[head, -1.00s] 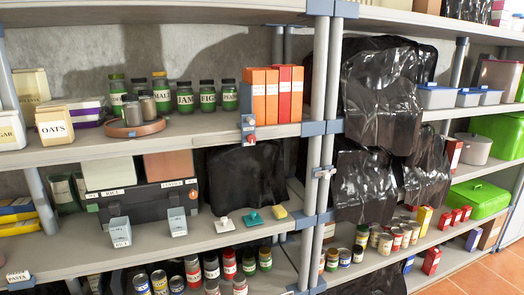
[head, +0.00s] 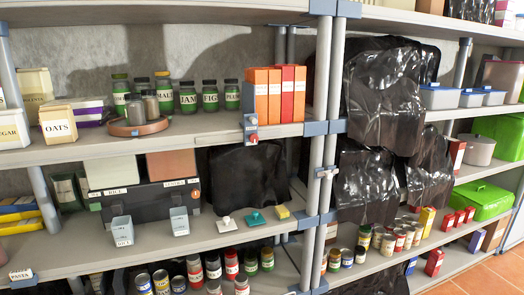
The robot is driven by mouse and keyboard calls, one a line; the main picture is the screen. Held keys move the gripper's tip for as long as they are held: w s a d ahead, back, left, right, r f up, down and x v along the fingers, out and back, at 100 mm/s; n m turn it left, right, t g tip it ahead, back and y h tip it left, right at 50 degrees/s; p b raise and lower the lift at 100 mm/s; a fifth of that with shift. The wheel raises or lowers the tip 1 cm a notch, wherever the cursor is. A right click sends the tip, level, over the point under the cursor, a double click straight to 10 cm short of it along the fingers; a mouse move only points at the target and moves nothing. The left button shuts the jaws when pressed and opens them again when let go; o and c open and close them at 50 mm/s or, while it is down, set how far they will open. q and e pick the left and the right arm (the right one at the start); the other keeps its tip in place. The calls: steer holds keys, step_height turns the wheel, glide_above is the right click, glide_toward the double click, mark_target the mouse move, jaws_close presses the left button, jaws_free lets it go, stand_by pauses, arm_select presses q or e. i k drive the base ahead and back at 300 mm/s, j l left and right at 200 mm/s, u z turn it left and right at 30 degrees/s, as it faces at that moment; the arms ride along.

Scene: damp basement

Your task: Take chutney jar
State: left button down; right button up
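No label that I can read says chutney. On the upper left shelf, green-labelled dark jars stand in a row: one reads JAM (head: 187,98), one FIG (head: 210,98), and one seems to read PLUM (head: 232,97). Another green jar (head: 120,98) stands behind the round tray at left. On the lower left shelf stand jars with red lids or labels (head: 231,263) and green jars (head: 267,259); their labels are too small to read. Neither of my grippers is in view.
A round brown tray (head: 113,129) holds two grey canisters. Orange and red boxes (head: 261,96) stand right of the jars. Shelf posts (head: 320,120) divide the bays. Black plastic sheeting (head: 385,95) covers part of the right bay. Cans (head: 389,243) stand below it.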

mark_target(134, 107)
steer(key=i+u, duration=0.3)
steer(key=i, duration=0.25)
steer(key=i+l+u, duration=0.3)
steer(key=i, duration=0.25)
